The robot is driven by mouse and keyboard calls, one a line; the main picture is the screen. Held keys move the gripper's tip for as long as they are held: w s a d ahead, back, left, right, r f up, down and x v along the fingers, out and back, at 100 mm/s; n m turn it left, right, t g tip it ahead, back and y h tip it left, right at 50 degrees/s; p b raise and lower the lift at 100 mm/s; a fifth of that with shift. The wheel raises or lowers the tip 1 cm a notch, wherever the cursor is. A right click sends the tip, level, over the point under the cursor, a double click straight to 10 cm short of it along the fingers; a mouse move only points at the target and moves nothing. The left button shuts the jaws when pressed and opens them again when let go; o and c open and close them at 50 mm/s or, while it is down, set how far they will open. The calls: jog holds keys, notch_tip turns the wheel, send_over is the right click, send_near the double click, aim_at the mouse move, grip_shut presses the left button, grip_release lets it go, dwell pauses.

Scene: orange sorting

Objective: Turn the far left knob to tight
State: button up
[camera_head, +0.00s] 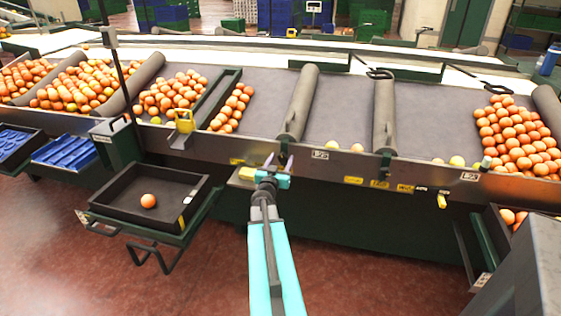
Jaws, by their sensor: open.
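A yellow knob-like fitting (184,121) stands on the front edge of the sorting table at the left, above the black tray. Which way it is set is too small to tell. Another yellow fitting (442,200) hangs on the front panel at the right. My gripper (279,163) is at the middle of the table's front rail, to the right of and lower than the left yellow fitting. Its two fingers are spread, with nothing seen between them.
The sorting table (345,100) carries several oranges in lanes split by grey rollers (301,100). A black tray (115,205) with one orange (148,201) juts out at the lower left. Blue crates (66,151) stand farther left. The red floor (345,265) is clear around my arm.

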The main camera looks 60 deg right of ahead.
jog(key=shift+c, duration=0.2)
jog(key=c, duration=1)
